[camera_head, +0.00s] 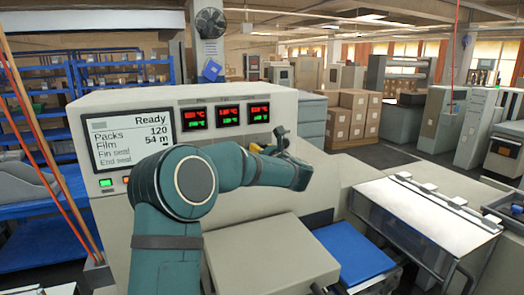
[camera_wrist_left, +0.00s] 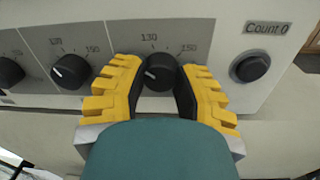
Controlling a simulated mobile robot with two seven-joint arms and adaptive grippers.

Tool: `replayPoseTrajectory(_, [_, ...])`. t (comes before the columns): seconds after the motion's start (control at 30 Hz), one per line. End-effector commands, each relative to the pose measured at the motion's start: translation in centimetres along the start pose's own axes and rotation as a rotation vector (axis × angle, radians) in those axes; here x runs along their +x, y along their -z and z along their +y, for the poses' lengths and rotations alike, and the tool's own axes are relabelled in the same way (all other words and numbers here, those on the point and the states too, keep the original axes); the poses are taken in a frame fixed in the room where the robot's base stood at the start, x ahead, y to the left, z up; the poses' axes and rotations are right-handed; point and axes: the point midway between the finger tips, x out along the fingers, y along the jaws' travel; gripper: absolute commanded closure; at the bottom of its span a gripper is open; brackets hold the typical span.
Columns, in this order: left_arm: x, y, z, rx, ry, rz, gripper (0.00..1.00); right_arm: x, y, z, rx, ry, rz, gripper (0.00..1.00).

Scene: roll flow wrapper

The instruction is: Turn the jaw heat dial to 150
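In the left wrist view a round black dial (camera_wrist_left: 160,73) sits on a grey panel with the numbers 130 and 150 printed above it. Its white mark points to the left side. My left gripper (camera_wrist_left: 160,82) has one yellow finger on each side of this dial. I cannot tell whether the dark pads press on it. Two more black dials, one in the middle (camera_wrist_left: 71,71) and one at the far left (camera_wrist_left: 9,72), stand beside it. No dial's name is readable. In the head view my left gripper (camera_head: 270,148) is at the machine's front, partly hidden by my arm. My right gripper is not in view.
The machine's screen (camera_head: 131,133) reads Ready, with three red and green displays (camera_head: 228,116) beside it. A black knob (camera_wrist_left: 250,68) under "Count 0" is right of the fingers. A grey cover (camera_head: 270,255) and a blue surface (camera_head: 352,252) lie below my arm.

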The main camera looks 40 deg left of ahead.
Motion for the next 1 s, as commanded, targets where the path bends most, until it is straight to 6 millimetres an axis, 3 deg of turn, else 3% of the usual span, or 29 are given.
replayPoseTrajectory(0.47, [-0.1, 0.1, -0.1, 0.117, -0.001, -0.011, 1.00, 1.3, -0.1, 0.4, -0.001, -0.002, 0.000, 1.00])
replayPoseTrajectory(1.0, [-0.1, 0.1, -0.1, 0.600, -0.007, -0.039, 1.00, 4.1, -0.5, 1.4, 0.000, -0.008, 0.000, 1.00])
